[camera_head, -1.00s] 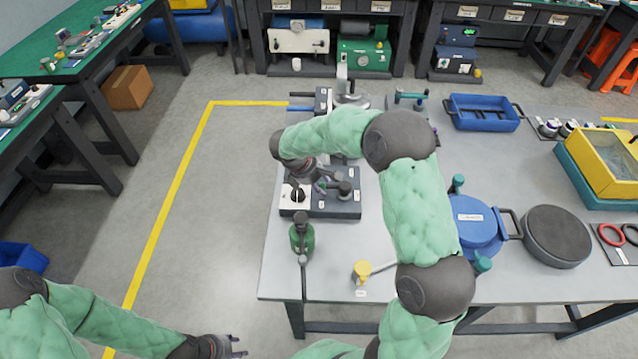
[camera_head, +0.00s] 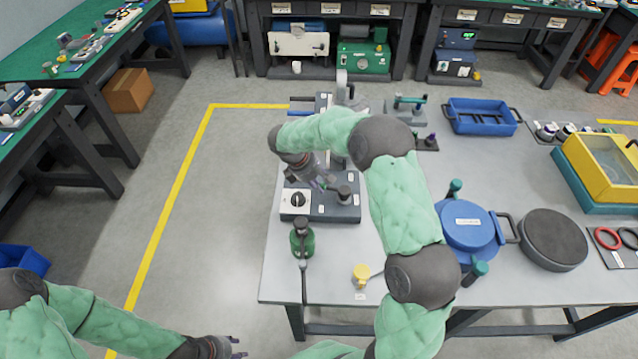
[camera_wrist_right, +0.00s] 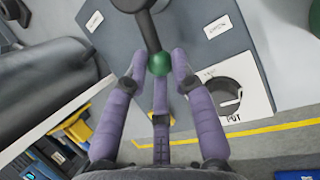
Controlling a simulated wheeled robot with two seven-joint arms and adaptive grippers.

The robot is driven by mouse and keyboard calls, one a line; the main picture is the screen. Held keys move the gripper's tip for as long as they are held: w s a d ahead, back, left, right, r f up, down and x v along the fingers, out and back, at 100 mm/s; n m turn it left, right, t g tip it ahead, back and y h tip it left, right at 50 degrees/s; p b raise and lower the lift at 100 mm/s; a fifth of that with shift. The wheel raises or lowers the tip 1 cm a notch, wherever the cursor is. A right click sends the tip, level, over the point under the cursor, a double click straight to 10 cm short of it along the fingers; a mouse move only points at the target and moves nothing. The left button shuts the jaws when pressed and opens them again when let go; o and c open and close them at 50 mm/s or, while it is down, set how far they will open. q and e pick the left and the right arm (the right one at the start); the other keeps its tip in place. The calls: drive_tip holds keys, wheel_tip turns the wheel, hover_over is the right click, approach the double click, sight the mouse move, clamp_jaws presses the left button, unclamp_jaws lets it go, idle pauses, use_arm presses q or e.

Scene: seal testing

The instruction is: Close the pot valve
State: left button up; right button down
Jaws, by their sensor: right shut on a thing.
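The dark grey valve box (camera_head: 334,211) stands on the left part of the table. A round black knob (camera_head: 297,199) sits on its white plate; in the right wrist view this knob (camera_wrist_right: 220,92) is beside the printed word POT. A dark lever with a green ball end (camera_wrist_right: 159,64) reaches over the box in that view. My right gripper (camera_head: 326,182) is over the box, shut on the green ball, with its purple fingers on both sides of it. The ball is mostly hidden in the head view. My left gripper (camera_head: 236,347) is open and empty, off the table at the bottom.
A green bottle-like part (camera_head: 302,240) and a yellow part (camera_head: 362,275) are near the box. A blue lidded pot (camera_head: 468,225) and a dark round disc (camera_head: 553,238) are to the right. A blue tray (camera_head: 482,117) is farther back.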

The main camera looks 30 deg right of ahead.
drive_tip(key=d+m+p, duration=0.1)
drive_tip(key=m, duration=0.1)
drive_tip(key=w+d+m+g+p, duration=0.1)
drive_tip(key=shift+w+m+g+y, duration=0.3)
drive_tip(key=shift+m, duration=0.1)
drive_tip(key=shift+w+d+m+g+y+p, duration=0.3)
drive_tip(key=shift+d+m+g+p, duration=0.25)
drive_tip(key=shift+m, duration=0.35)
drive_tip(key=shift+w+d+m+y+p, duration=0.2)
drive_tip(key=shift+d+m+y+p, duration=0.15)
drive_tip(key=shift+d+m, duration=0.7)
drive_tip(key=shift+d+m+g+y+p, duration=0.2)
drive_tip(key=shift+d+m+g+y, duration=0.1)
drive_tip(key=shift+m, duration=0.45)
drive_tip(key=shift+d+m+g+y+p, duration=0.15)
drive_tip(key=shift+d+m, duration=0.15)
drive_tip(key=shift+m, duration=0.4)
drive_tip(key=c, duration=1.3)
unclamp_jaws()
drive_tip(key=shift+d, duration=0.1)
drive_tip(key=shift+r, duration=0.1)
